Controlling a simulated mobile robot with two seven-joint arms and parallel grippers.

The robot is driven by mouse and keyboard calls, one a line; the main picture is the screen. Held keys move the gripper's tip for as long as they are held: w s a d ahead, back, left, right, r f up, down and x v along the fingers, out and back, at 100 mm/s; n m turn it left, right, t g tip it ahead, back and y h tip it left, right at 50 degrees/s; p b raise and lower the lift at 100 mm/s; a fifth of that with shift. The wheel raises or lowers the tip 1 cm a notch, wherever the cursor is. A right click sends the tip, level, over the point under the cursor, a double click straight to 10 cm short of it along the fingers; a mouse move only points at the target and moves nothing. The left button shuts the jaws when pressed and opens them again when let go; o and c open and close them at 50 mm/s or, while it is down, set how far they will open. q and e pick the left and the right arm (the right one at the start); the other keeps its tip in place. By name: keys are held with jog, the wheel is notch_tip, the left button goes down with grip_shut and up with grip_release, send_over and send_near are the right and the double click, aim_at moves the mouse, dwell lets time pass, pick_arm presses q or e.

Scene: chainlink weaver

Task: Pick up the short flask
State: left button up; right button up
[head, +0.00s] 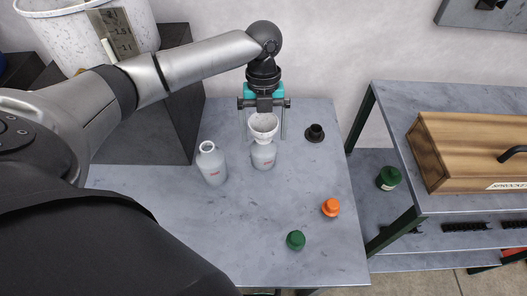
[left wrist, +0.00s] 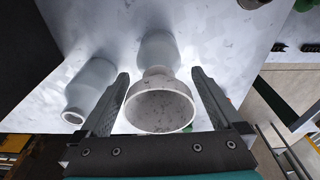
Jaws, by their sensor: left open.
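The short flask (head: 263,157), pale grey with red lettering, stands upright on the grey table. A white speckled funnel (head: 263,125) sits at its mouth. My left gripper (head: 263,138) comes from above and behind, open, with one finger on each side of the funnel. In the left wrist view the funnel (left wrist: 160,108) lies between the spread fingers, with gaps on both sides, and the flask body (left wrist: 158,50) shows beyond it. A taller flask (head: 212,164) stands just left, uncapped. My right gripper is not in view.
A black cap (head: 314,133), an orange cap (head: 330,207) and a green cap (head: 295,240) lie on the table (head: 240,225). A shelf unit with a wooden box (head: 470,140) stands right. A white bucket (head: 100,35) is at back left.

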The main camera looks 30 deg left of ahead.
aim_at(263, 141)
pick_arm(q)
jog(key=f, duration=0.3)
jog(key=shift+s+d+f, duration=0.1)
jog(key=shift+s+d, duration=0.05)
jog(key=shift+s, duration=0.15)
jog(key=shift+c, duration=0.2)
grip_shut()
